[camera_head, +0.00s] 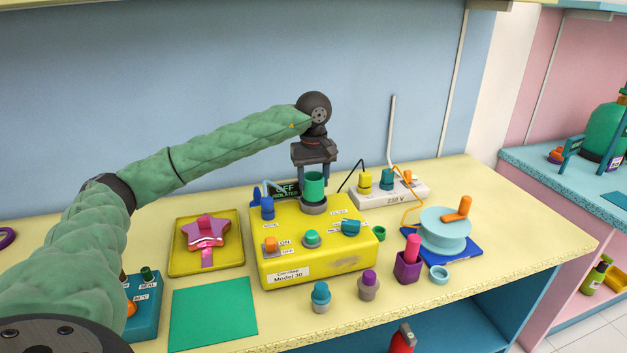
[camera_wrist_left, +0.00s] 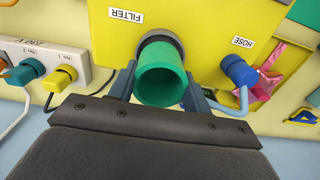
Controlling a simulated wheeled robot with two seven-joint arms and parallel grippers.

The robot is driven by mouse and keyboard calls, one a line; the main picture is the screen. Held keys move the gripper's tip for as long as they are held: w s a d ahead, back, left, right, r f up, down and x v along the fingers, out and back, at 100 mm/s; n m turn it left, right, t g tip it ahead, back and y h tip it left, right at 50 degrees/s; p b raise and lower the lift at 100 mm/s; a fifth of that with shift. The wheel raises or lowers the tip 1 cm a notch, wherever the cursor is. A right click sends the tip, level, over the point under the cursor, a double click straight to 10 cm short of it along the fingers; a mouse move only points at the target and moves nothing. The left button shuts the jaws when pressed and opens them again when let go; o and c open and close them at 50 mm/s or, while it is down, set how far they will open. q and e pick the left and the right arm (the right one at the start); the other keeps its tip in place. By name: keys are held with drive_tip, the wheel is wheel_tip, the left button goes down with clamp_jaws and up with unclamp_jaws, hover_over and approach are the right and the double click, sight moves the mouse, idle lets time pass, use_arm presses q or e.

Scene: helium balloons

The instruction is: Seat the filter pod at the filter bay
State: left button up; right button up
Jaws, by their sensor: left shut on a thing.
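The filter pod is a green hollow cylinder (camera_head: 314,184), upright above the grey collar of the filter bay (camera_head: 313,206) at the back of the yellow machine (camera_head: 320,245). My left gripper (camera_head: 314,178) points down and is shut on the pod, a finger on each side. In the left wrist view the pod (camera_wrist_left: 160,82) sits between the fingers, and its far end meets or overlaps the grey collar (camera_wrist_left: 163,40) beside the FILTER label (camera_wrist_left: 126,15). I cannot tell how deep the pod is in the collar. My right gripper is not in view.
A blue hose plug (camera_head: 267,208) stands left of the bay. A white power strip (camera_head: 390,193) with plugs and cables is behind right. A pink star balloon (camera_head: 205,231) lies on a yellow tray (camera_head: 176,262). Small pegs and a light blue reel (camera_head: 444,230) stand front right.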

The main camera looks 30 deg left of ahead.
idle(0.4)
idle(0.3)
use_arm(q)
drive_tip(key=shift+b, duration=0.3)
drive_tip(key=shift+f+b, duration=1.3)
drive_tip(key=shift+f, duration=0.3)
idle(0.4)
drive_tip(key=o, duration=1.5)
